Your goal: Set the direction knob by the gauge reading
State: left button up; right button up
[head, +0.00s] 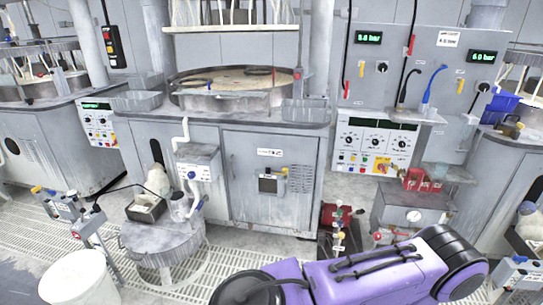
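A control panel (376,143) on the right of the middle machine carries a row of black dials, among them a left knob (350,140), a middle knob (376,142) and a right knob (402,144). Which is the direction knob and where each points is too small to tell. A round gauge (414,216) sits on the front of a grey box, its needle unreadable. Two green displays, the left display (369,37) and the right display (485,57), show small bar figures. Neither of my grippers is in view.
The middle machine (268,180) has a round platen (236,82) on top. Red blocks (422,181) stand on the grey box. A low round stand (163,243) and a white bucket (79,278) are at the lower left. Pale grating (30,222) covers floor there.

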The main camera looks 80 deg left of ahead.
aim_at(191, 175)
jog(key=u, duration=2.95)
jog(key=i, duration=1.7)
jog(key=z, duration=0.5)
